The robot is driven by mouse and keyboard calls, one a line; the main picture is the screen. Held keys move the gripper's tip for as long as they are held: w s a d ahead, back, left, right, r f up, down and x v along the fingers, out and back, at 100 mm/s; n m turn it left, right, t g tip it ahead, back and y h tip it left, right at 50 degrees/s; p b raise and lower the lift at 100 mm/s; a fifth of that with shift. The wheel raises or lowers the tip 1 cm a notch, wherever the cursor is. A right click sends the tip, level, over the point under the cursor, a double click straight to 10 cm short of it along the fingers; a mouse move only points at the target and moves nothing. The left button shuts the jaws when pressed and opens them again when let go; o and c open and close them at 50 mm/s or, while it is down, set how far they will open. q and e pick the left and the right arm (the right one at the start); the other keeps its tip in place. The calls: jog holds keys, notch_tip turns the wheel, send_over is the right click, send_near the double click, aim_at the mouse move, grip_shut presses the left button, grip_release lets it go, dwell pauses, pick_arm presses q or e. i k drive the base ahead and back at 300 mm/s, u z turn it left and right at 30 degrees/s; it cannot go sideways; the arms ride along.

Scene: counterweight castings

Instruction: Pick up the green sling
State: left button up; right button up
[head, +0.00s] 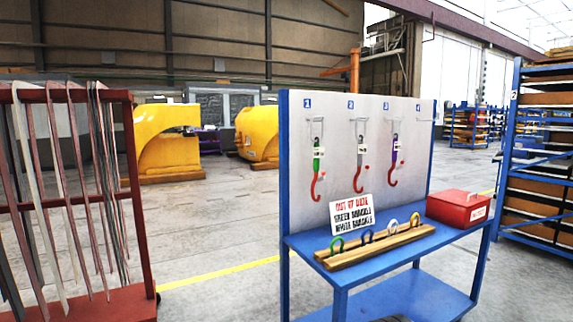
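The green sling (317,160) hangs under number 1 at the left of a white board (345,115). A grey sling (360,158) hangs under number 2 and a purple sling (394,158) under number 3, each with a red hook. A number 4 shows at the board's right, with no sling under it. Neither of my grippers is in view.
Below the board, a blue bench (325,303) holds a wooden rack (375,248) of coloured shackles, an out-of-date sign (352,214) naming green and white shackles, and a red box (459,207). A red rack (140,200) stands left, blue shelving (512,150) right.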

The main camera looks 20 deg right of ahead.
aim_at(318, 152)
jog(key=u, duration=0.1)
jog(key=i, duration=2.05)
jog(key=z, duration=0.75)
